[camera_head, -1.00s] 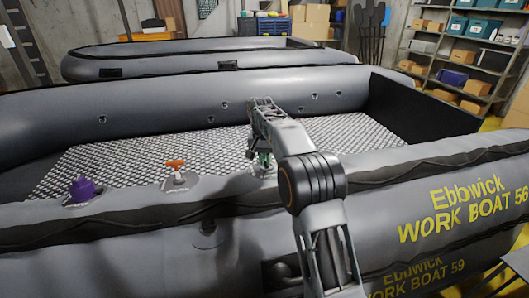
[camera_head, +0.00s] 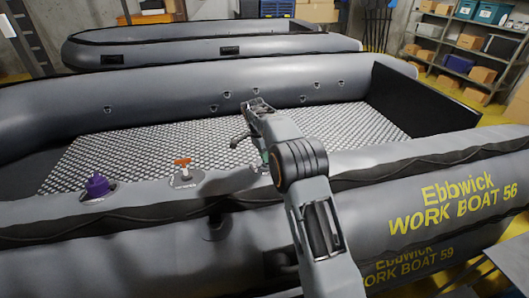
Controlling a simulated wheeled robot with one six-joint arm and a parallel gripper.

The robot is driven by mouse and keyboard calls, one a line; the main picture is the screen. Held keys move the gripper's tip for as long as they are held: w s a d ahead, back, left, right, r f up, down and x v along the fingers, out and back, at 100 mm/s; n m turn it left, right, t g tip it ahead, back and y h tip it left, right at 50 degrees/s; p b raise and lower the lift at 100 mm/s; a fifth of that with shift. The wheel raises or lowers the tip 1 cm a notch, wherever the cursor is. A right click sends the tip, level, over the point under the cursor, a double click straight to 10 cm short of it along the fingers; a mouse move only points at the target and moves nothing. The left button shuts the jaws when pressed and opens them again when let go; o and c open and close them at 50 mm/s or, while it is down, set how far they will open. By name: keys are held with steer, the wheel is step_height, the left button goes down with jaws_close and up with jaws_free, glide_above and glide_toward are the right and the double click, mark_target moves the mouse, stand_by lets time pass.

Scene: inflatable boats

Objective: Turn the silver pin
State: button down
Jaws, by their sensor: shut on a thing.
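My gripper (camera_head: 264,158) reaches down to a fitting on the near tube of the front grey boat (camera_head: 150,215). Its jaws are small and mostly hidden behind my arm, with a hint of green there. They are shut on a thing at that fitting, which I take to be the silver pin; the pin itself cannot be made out. To the left on the same tube stand an orange T-shaped handle (camera_head: 182,162) on a pale round base and a purple cap (camera_head: 97,185) on a dark base. Both are apart from my gripper.
A patterned floor (camera_head: 150,150) lies inside the front boat, with a dark transom (camera_head: 420,100) at right. A second grey boat (camera_head: 200,46) lies behind. Shelves with boxes (camera_head: 470,50) stand at the back right. The tube between the orange handle and my gripper is clear.

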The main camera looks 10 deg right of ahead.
steer(key=shift+w+m+p, duration=0.1)
steer(key=shift+m+p, duration=0.35)
steer(key=shift+m, duration=0.65)
steer(key=c, duration=1.2)
jaws_free()
steer(key=shift+o, duration=0.2)
steer(key=shift+w+r, duration=0.15)
steer(key=shift+r, duration=0.2)
steer(key=p+v, duration=0.2)
steer(key=v, duration=0.9)
steer(key=shift+w, duration=0.2)
steer(key=shift+a, duration=0.1)
